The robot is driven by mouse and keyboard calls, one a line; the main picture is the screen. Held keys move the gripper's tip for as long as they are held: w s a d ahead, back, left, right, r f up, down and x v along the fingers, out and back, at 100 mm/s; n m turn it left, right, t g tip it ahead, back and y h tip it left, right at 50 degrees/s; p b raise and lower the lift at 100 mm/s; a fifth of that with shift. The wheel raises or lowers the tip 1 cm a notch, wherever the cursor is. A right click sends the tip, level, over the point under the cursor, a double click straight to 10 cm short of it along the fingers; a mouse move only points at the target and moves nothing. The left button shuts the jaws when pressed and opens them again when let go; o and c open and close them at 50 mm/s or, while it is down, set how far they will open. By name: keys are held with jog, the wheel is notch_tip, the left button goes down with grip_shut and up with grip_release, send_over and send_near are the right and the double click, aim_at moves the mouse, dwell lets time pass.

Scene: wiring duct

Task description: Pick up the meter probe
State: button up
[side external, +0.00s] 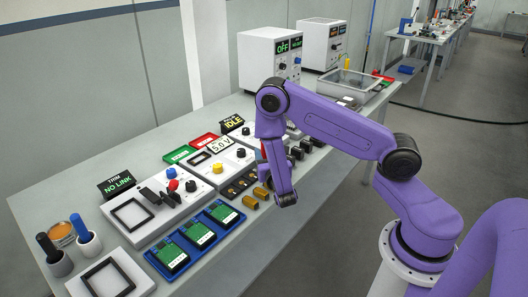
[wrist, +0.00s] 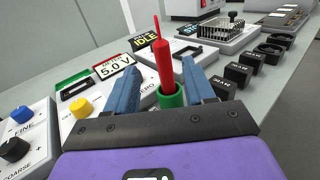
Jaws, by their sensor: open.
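The meter probe (wrist: 165,62), a red rod with a thin tip, stands upright in a green round holder (wrist: 172,96) in the wrist view. My gripper (wrist: 160,66) is open, with one blue finger to the left of the probe and one to the right. A gap shows between the probe and the left finger; whether the right finger touches it I cannot tell. In the side external view my gripper (side external: 283,197) is low over the front edge of the bench, and my arm hides most of the probe.
A 5.0 V display (wrist: 115,67) and a yellow knob (wrist: 79,105) are left of the gripper. Several black blocks (wrist: 238,73) stand close on the right.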

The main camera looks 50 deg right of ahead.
jog(key=shift+x, duration=4.2)
jog(key=shift+s+d+r, duration=0.1)
jog(key=shift+r, duration=0.05)
grip_shut()
